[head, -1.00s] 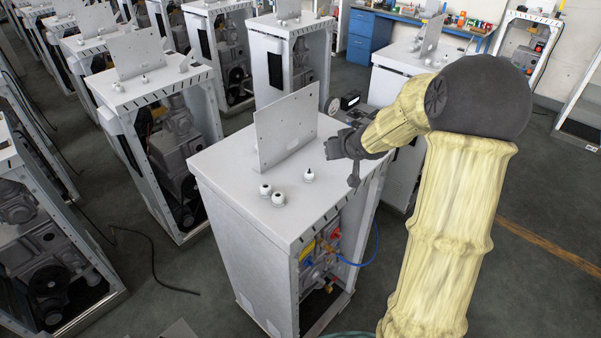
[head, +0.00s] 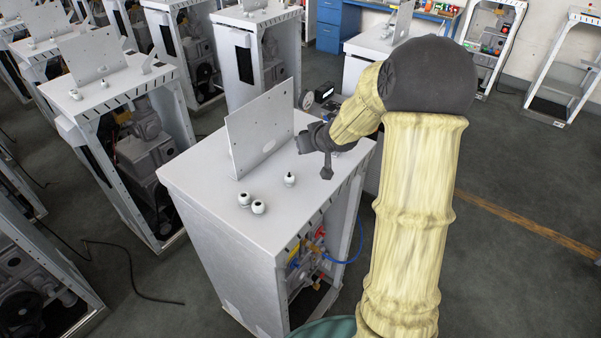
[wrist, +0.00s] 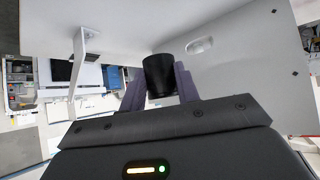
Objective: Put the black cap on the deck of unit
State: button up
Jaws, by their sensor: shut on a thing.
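The near unit is a white cabinet with a flat white deck (head: 200,160) and an upright perforated plate (head: 258,128) on it. My gripper (head: 326,172) is over the right side of the deck, right of the plate. In the wrist view my gripper (wrist: 158,88) is shut on a black cap (wrist: 159,72), a short dark cylinder between its two fingers. The cap cannot be made out in the head view. The plate also fills the right of the wrist view (wrist: 245,65).
Three small white fittings with dark tops stand on the deck: two together at the front (head: 244,199) (head: 259,207) and one nearer my gripper (head: 290,181). A blue hose (head: 350,258) loops from the open side. Similar cabinets (head: 120,90) stand behind and left.

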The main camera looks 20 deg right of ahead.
jog(key=shift+w+d+f, duration=0.1)
jog(key=shift+w+f, duration=0.05)
jog(key=shift+f, duration=1.7)
notch_tip(320, 180, down, 4)
jog(key=shift+r+p, duration=0.2)
jog(key=shift+p, duration=0.15)
jog(key=shift+w+f, duration=0.2)
jog(key=shift+f, duration=0.2)
jog(key=shift+s, duration=0.25)
jog(key=o, duration=1)
jog(key=shift+d, duration=0.15)
jog(key=shift+c, duration=0.2)
